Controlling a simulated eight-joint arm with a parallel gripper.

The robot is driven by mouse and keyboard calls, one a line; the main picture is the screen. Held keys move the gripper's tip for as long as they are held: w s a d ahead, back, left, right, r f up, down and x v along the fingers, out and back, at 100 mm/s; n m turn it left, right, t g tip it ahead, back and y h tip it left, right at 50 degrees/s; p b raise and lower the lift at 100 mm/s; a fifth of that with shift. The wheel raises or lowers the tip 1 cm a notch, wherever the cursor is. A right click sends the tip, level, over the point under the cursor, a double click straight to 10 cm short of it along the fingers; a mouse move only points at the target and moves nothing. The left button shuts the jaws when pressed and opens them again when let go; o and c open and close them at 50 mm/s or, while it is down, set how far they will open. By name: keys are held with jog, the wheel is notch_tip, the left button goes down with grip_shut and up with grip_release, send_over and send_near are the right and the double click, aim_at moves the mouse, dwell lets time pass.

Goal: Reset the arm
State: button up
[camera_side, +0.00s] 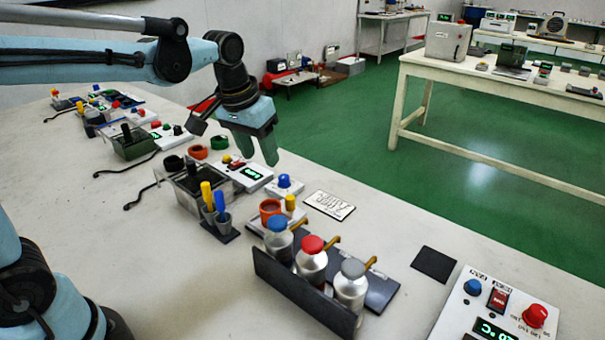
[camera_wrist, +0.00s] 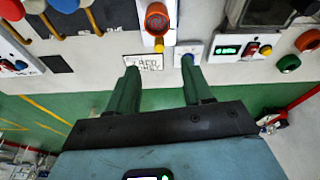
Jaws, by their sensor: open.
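My gripper (camera_side: 259,142) hangs in the air above the far edge of the table, over the white control boxes in the side view. Its green fingers point down. In the wrist view my gripper (camera_wrist: 159,72) shows both fingers spread apart with nothing between them. Beyond the fingertips are the white label card (camera_wrist: 143,62) and an orange-red cup (camera_wrist: 157,18). The gripper appears apart from everything on the table.
Bottles with blue, red and grey caps (camera_side: 311,262) stand in a dark rack (camera_side: 290,290). A control box with a red knob (camera_side: 535,316) sits front right. A white box with a green display (camera_side: 243,172) lies below my gripper. The table's left front (camera_side: 120,250) is clear.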

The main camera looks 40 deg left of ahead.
jog(key=s+f+m+t, duration=0.1)
jog(key=s+f+t, duration=0.3)
jog(key=s, duration=0.7)
jog(key=shift+d, duration=0.15)
